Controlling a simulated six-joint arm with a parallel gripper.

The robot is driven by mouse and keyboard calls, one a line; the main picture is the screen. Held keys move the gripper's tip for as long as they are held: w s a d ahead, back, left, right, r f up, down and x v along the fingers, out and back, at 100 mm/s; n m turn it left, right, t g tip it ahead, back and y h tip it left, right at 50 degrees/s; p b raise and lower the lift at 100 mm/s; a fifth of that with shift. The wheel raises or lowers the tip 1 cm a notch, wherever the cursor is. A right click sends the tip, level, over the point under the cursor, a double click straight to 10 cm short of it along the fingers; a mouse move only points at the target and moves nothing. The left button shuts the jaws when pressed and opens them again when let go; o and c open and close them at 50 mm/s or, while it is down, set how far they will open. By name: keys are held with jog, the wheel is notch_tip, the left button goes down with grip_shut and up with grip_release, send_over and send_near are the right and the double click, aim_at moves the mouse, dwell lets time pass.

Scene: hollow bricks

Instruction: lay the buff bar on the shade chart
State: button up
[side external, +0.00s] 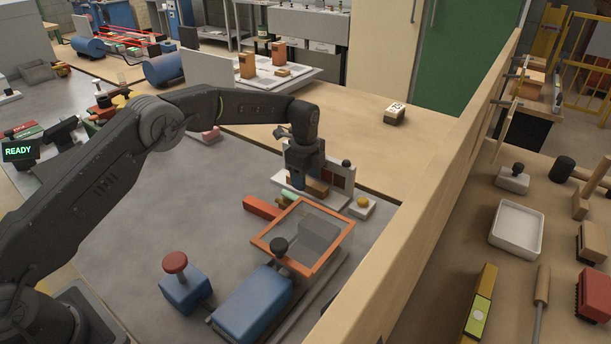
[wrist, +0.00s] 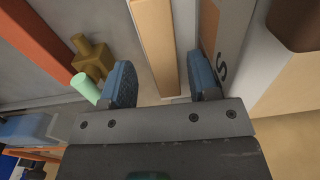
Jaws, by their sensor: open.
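The buff bar (wrist: 155,45) is a long tan bar in the wrist view, lying between the two spread blue fingers of my gripper (wrist: 163,80). A gap shows on each side of it. In the side view the bar (side external: 318,187) shows just beside my lowered gripper (side external: 303,180), which partly hides this area. A pale board with a dark letter and a brown patch (wrist: 232,48) stands right of the bar in the wrist view; it may be the shade chart, but I cannot tell for sure.
An orange-red bar (side external: 262,208), a mint-green cylinder (wrist: 85,88) and a brass-coloured piece (wrist: 92,57) lie close by. An orange-framed clear cover (side external: 306,238) stands in front. A yellow ball (side external: 362,201) sits to the right. The grey table (side external: 160,235) has clear room at left.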

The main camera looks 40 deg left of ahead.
jog(key=shift+s+f, duration=0.2)
jog(key=shift+f, duration=0.3)
jog(key=shift+s+f, duration=0.15)
jog(key=shift+f, duration=0.35)
notch_tip(320, 180, up, 16)
jog(key=shift+w, duration=0.1)
